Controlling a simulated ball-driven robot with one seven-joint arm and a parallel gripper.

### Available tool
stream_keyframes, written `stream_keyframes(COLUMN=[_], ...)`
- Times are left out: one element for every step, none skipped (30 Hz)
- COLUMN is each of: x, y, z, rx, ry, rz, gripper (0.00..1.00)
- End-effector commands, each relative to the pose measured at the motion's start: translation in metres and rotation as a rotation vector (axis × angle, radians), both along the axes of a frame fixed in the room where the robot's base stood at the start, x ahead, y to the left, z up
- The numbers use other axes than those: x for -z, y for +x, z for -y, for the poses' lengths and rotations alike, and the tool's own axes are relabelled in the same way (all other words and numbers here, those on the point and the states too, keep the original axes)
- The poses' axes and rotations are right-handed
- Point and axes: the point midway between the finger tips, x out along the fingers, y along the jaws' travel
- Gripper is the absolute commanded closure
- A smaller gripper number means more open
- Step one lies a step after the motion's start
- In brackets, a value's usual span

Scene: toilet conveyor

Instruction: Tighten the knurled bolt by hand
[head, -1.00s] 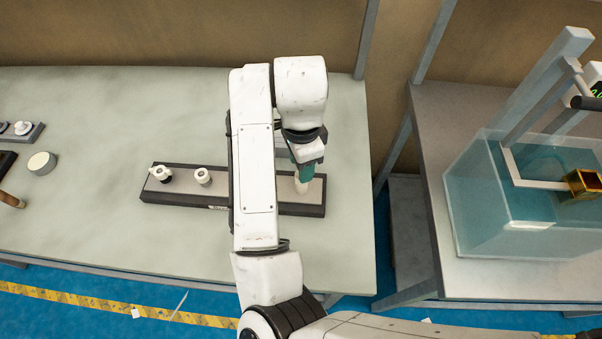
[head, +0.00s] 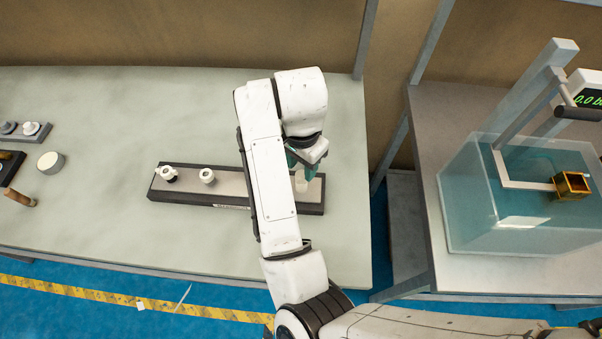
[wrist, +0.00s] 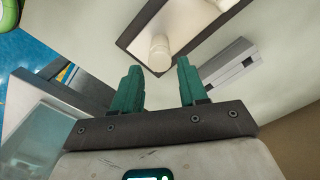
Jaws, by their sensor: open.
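A long dark-edged fixture plate (head: 225,200) lies on the pale table. A pale cylindrical part (head: 301,182) stands at its right end; it also shows in the wrist view (wrist: 159,50). I cannot make out knurling on it or confirm that it is the bolt. My gripper (head: 303,168) is over that end of the plate. In the wrist view its teal fingers (wrist: 160,66) are spread and empty, with the cylinder beyond the tips, in line with the gap. Two white fittings, one (head: 168,174) and another (head: 207,176), sit farther left on the plate.
A grey block (wrist: 228,66) lies near the plate in the wrist view. A grey holder with fittings (head: 22,132), a pale round piece (head: 50,162) and a wooden handle (head: 20,198) are at left. A clear water tank (head: 500,215) stands on the right table. The table's front is clear.

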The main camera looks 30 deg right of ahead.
Motion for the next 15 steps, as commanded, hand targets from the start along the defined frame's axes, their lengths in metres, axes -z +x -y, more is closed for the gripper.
stream_keyframes(x=[-0.0023,-0.0022,-0.0019,-0.0015,-0.0013,-0.0011,-0.0009,-0.0006,-0.0003,-0.0001,0.0,0.0001,0.0001,0.0001,0.0001], y=[-0.0001,-0.0001,-0.0003,-0.0004,-0.0003,-0.0002,0.0,0.0,0.0,0.0,0.0001,0.0001,0.0001,0.0001,0.0001], z=[0.0003,0.0003,0.0006,0.0009,0.0007,0.0004,0.0002,0.0001,0.0,0.0,-0.0001,-0.0001,-0.0001,-0.0001,-0.0001], rx=[-0.028,-0.045,-0.07,-0.091,-0.109,-0.126,-0.137,-0.144,-0.148,-0.15,-0.15,-0.149,-0.149,-0.149,-0.149], ry=[-0.001,-0.001,-0.001,-0.001,-0.001,0.0,0.0,0.0,0.0,0.0,0.0,0.001,0.001,0.001,0.001], rz=[-0.001,-0.001,-0.001,-0.001,-0.001,0.0,0.0,0.0,0.0,0.0,0.0,0.0,0.0,0.0,0.0], gripper=[0.57,0.57,0.57,0.57,0.57,0.57,0.57,0.57,0.57,0.57,0.57,0.57,0.57,0.57,0.57])
